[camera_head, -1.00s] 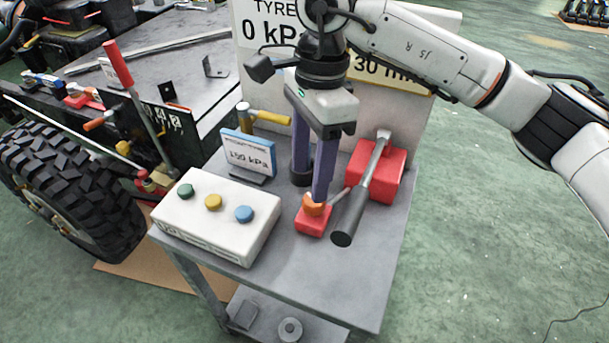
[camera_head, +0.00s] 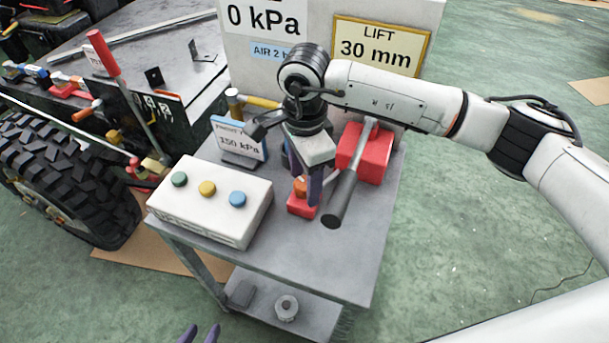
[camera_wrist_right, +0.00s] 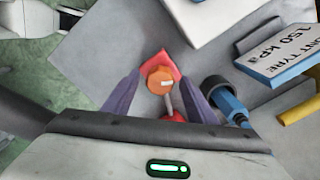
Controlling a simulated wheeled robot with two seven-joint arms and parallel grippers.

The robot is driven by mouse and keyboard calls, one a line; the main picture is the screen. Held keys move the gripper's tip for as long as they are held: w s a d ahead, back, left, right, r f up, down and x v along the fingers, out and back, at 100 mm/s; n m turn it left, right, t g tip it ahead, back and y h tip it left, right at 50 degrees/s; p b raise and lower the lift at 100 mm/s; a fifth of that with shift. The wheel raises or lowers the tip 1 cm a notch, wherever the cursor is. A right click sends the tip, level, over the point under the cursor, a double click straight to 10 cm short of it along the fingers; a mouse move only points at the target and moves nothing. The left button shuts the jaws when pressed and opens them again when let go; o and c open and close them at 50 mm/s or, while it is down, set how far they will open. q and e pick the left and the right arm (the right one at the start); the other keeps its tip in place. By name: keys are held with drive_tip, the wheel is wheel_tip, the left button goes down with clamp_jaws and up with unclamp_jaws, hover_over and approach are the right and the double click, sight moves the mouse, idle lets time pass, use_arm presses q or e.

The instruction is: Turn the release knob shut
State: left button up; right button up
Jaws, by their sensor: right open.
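The release knob (camera_head: 300,187) is orange and sits on a small red block (camera_head: 297,207) on the grey cart. In the right wrist view the knob (camera_wrist_right: 160,78) has a pale mark on its top. My right gripper (camera_wrist_right: 162,74) is open, with one purple finger on each side of the knob and gaps showing between. In the head view the right gripper (camera_head: 308,186) points down at the knob, and its fingers partly hide it.
A grey lever with a black grip (camera_head: 340,203) slants from a red box (camera_head: 377,160) close beside the right gripper. A white button box (camera_head: 211,200) and a 150 kPa display (camera_head: 238,140) stand to the left. Behind are signs reading 0 kPa and LIFT 30 mm (camera_head: 379,46).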

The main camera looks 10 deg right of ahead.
drive_tip(key=c, duration=1.1)
drive_tip(key=shift+o, duration=0.2)
